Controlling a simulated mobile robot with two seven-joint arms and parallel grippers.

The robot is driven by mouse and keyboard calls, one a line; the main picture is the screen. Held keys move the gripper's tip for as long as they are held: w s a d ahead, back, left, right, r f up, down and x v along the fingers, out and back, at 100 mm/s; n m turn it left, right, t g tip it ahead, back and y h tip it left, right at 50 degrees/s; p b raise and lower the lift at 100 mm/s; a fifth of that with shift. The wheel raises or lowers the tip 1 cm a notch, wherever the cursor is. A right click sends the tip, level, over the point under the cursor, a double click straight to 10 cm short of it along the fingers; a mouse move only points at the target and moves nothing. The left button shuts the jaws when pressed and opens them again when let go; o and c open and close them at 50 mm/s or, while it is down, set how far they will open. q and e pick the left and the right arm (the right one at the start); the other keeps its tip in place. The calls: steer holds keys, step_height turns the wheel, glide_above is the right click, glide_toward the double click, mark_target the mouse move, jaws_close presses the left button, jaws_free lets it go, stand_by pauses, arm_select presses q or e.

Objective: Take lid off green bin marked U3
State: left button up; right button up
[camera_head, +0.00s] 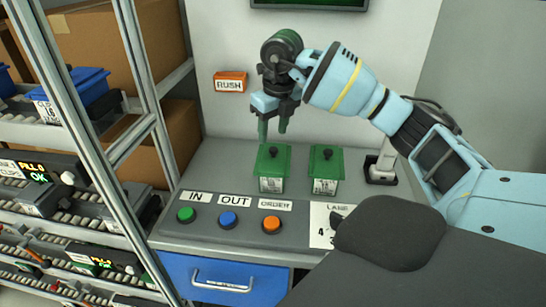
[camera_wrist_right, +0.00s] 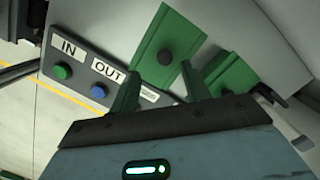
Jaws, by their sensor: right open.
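Two green bins with green lids and black knobs stand side by side on the grey bench: a left bin (camera_head: 272,165) and a right bin (camera_head: 325,168). Each has a white label on its front; the print is too small to read, so I cannot tell which is U3. Both lids look seated. My right gripper (camera_head: 273,131) is open and empty, its fingers pointing down just above the left bin. In the right wrist view, the left bin's lid (camera_wrist_right: 180,27) and knob (camera_wrist_right: 165,57) show beyond the open fingertips (camera_wrist_right: 161,68). My left gripper is not in view.
Green, blue and orange buttons (camera_head: 228,220) sit on a panel in front of the bins. A lane card (camera_head: 327,238) lies at the panel's right. A shelf rack (camera_head: 100,150) stands left. A small stand (camera_head: 381,170) is right of the bins.

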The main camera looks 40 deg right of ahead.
mark_target(274, 149)
steer(key=shift+w+f, duration=0.1)
steer(key=shift+f, duration=0.15)
steer(key=f, duration=0.4)
steer(key=shift+d, duration=0.4)
steer(key=shift+w+f, duration=0.1)
steer(key=shift+f, duration=0.4)
steer(key=c, duration=1)
